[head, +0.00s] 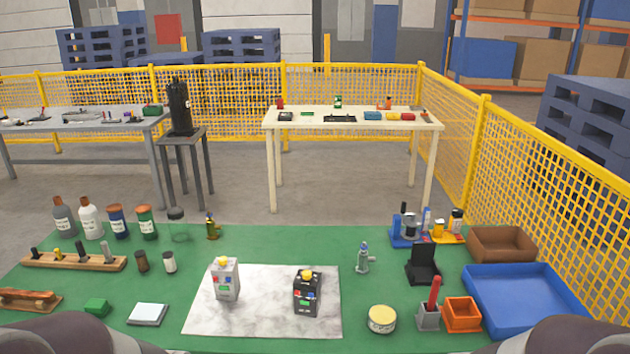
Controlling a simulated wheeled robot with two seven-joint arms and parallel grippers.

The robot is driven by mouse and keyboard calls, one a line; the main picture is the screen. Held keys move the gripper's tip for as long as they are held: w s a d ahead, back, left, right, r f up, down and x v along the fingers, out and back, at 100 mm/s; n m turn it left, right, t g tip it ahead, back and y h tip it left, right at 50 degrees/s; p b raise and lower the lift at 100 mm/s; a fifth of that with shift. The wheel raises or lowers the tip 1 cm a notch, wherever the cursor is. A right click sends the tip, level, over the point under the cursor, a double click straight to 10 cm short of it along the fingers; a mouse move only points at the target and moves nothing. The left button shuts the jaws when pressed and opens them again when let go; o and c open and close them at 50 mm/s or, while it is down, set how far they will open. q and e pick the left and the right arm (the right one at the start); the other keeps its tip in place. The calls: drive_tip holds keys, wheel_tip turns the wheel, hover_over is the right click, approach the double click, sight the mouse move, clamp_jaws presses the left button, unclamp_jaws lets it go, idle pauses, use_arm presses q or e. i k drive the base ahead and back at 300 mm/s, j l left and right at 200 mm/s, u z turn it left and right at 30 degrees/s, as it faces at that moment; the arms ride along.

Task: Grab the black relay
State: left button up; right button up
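A black relay (307,294) stands upright on the right part of a white marble-patterned mat (262,320) on the green table. It has a yellow knob on top and small coloured marks on its front. A similar light grey relay (226,280) with a yellow top stands to its left on the same mat. Neither gripper shows; only parts of my arms appear at the bottom left and bottom right corners. Nothing is seen touching the black relay.
A round tin (382,319), a grey holder with a red handle (429,312) and an orange bin (462,314) stand right of the mat. A blue tray (527,270) lies farther right. A white square pad (147,314) is left. Bottles (90,220) stand back left.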

sight(304, 305)
drive_tip(key=i+j+z, duration=0.25)
drive_tip(key=i+j, duration=0.25)
drive_tip(key=i+j+z, duration=0.2)
drive_tip(key=i+j, duration=0.3)
drive_tip(key=j+z, duration=0.1)
drive_tip(key=z, duration=1.1)
